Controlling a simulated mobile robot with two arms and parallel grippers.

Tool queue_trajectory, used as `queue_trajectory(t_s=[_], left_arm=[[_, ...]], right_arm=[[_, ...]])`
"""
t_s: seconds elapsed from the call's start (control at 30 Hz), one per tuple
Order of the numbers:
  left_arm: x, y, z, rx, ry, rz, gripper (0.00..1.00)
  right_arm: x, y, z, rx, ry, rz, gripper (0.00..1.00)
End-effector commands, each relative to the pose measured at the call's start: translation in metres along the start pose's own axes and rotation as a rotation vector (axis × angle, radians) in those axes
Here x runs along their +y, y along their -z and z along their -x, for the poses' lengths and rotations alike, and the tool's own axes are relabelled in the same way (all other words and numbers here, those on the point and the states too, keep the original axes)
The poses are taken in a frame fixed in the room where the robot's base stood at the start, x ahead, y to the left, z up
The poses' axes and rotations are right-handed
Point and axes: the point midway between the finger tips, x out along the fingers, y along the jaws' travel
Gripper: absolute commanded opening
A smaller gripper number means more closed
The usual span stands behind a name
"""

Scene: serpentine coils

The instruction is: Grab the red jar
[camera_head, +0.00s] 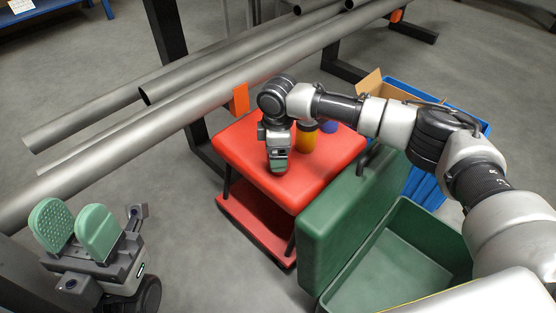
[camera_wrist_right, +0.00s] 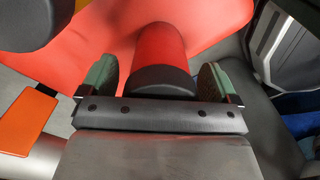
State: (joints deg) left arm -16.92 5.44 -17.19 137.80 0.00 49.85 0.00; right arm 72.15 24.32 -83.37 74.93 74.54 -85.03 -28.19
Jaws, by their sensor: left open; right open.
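The red jar (camera_wrist_right: 160,42) shows in the right wrist view as a red cylinder with a dark lid. It lies between the two green-padded fingers of my right gripper (camera_wrist_right: 158,70), which are apart, with visible gaps on both sides. In the head view my right gripper (camera_head: 278,163) points down over the red-topped cart (camera_head: 330,165); the red jar is hidden there by the gripper and arm. My left gripper (camera_head: 75,225) is open and empty at the lower left, over the floor, far from the jar.
A yellow jar (camera_head: 306,140) and a blue item (camera_head: 329,127) stand on the cart behind my right arm. Long grey pipes (camera_head: 190,83) run behind it on the left. A green open case (camera_head: 335,225) and a blue crate (camera_head: 425,185) stand at the right.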

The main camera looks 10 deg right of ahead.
Motion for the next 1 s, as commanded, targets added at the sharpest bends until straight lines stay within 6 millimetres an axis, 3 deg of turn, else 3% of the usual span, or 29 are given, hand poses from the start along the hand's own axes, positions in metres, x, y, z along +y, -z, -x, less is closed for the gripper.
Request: queue_trajectory(t_s=[0.17, 0.6, 0.83, 1.0], left_arm=[[0.000, 0.000, -0.001, -0.001, 0.000, 0.000, 0.43], [0.000, 0.000, -0.001, -0.001, 0.000, 0.000, 0.43], [0.000, 0.001, -0.003, -0.001, 0.000, 0.001, 0.43], [0.000, 0.005, -0.008, -0.017, 0.008, 0.002, 0.43]], right_arm=[[0.000, 0.000, 0.002, 0.001, -0.001, 0.000, 0.88], [0.001, 0.001, 0.003, 0.002, -0.002, 0.000, 0.25], [0.001, 0.001, 0.005, 0.002, -0.002, 0.001, 0.25], [0.001, 0.000, 0.030, 0.002, -0.003, 0.000, 0.25]])
